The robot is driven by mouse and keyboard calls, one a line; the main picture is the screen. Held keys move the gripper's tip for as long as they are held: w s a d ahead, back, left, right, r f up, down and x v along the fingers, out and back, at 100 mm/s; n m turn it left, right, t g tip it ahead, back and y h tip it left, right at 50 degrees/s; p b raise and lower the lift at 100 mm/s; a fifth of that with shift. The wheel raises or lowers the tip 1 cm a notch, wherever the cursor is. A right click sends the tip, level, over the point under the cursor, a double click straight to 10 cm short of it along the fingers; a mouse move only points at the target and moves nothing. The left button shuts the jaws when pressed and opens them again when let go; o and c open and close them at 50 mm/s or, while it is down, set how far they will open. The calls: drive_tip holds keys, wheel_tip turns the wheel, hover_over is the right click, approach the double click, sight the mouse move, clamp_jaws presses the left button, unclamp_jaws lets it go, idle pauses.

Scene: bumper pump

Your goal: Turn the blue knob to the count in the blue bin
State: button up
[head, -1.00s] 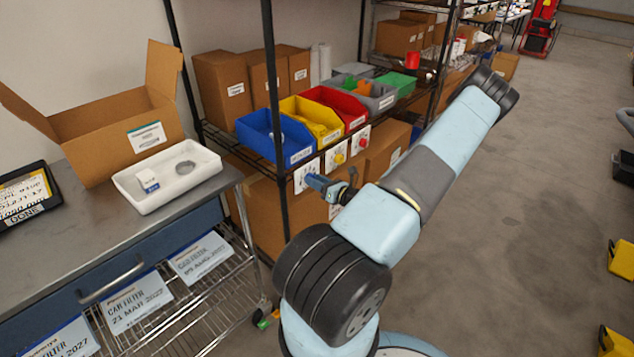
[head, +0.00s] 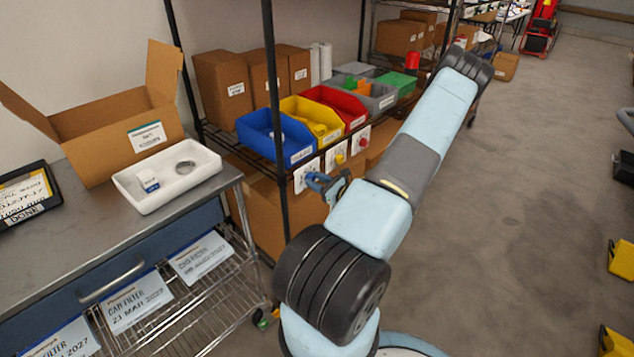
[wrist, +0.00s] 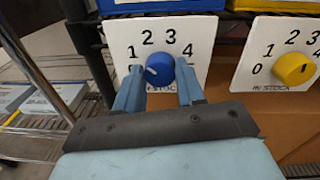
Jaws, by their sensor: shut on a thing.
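My gripper (wrist: 158,92) is shut on the knob, one finger on each side, with the 0 mostly hidden by the left finger. In the head view my gripper (head: 318,183) is at the shelf front, below the blue bin (head: 258,143). Something pale shows inside that bin, but its contents cannot be counted.
The yellow bin (head: 325,136) and red bin (head: 354,122) stand to the right, with their own dials below. A yellow knob (wrist: 293,69) is close by on the right. A dark shelf post (head: 274,100) stands left of my gripper. Open floor lies at right.

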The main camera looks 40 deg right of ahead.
drive_tip(key=shift+n, duration=1.2)
drive_tip(key=o, duration=1)
drive_tip(key=shift+o, duration=0.2)
drive_tip(key=s+d, duration=0.1)
drive_tip(key=s, duration=1.2)
drive_tip(key=shift+s+d+r, duration=0.2)
drive_tip(key=shift+s+d, duration=0.05)
drive_tip(key=shift+s, duration=0.1)
